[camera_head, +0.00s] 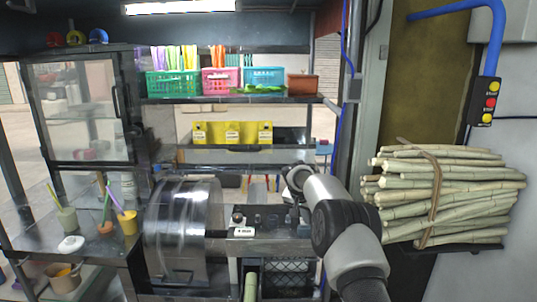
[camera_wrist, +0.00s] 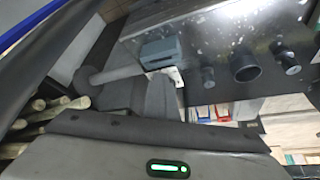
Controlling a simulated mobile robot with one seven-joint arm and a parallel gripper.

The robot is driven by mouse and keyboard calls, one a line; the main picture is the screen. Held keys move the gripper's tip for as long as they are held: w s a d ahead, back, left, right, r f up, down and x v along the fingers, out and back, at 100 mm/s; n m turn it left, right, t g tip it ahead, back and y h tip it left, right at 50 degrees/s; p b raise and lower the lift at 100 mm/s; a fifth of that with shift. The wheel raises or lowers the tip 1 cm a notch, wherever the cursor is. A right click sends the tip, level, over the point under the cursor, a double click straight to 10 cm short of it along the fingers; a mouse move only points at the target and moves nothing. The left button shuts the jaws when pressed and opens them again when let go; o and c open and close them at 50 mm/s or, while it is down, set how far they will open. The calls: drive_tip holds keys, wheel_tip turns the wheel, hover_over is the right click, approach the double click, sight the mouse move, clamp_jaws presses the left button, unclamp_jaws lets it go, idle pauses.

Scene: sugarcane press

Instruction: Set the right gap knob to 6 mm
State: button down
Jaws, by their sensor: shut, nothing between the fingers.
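The sugarcane press stands mid-picture in the head view, with a shiny metal drum (camera_head: 182,230) and a dark top panel (camera_head: 268,232). A small white readout (camera_head: 243,231) sits at the panel's left, below a small knob (camera_head: 237,216); its figures are too small to read. My gripper (camera_wrist: 152,92) is shut and empty, low over the panel's right end. A grey box (camera_wrist: 162,51) is just beyond. My wrist hides the panel's right end in the head view.
Several dark knobs (camera_wrist: 244,67) stand on the panel beyond the grey box. A sugarcane bundle (camera_head: 445,190) is at the right. Cups (camera_head: 128,222) stand on the left counter. A shelf with baskets (camera_head: 172,83) is behind the press.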

drive_tip(key=shift+w+a, duration=0.1)
drive_tip(key=shift+a, duration=0.1)
drive_tip(key=shift+w+a+r, duration=0.1)
drive_tip(key=shift+w+a, duration=0.1)
drive_tip(key=shift+a, duration=0.3)
drive_tip(key=shift+w+a+p, duration=0.1)
drive_tip(key=shift+a+p, duration=0.05)
drive_tip(key=shift+p, duration=0.35)
drive_tip(key=shift+w+a+p, duration=0.25)
drive_tip(key=shift+w+p, duration=0.05)
drive_tip(key=shift+p, duration=0.3)
drive_tip(key=shift+a+b, duration=0.15)
drive_tip(key=shift+b, duration=0.3)
drive_tip(key=shift+s+a, duration=0.15)
drive_tip(key=shift+s, duration=0.1)
wheel_tip(320, 180, up, 6)
drive_tip(key=p, duration=0.3)
drive_tip(key=shift+p, duration=0.3)
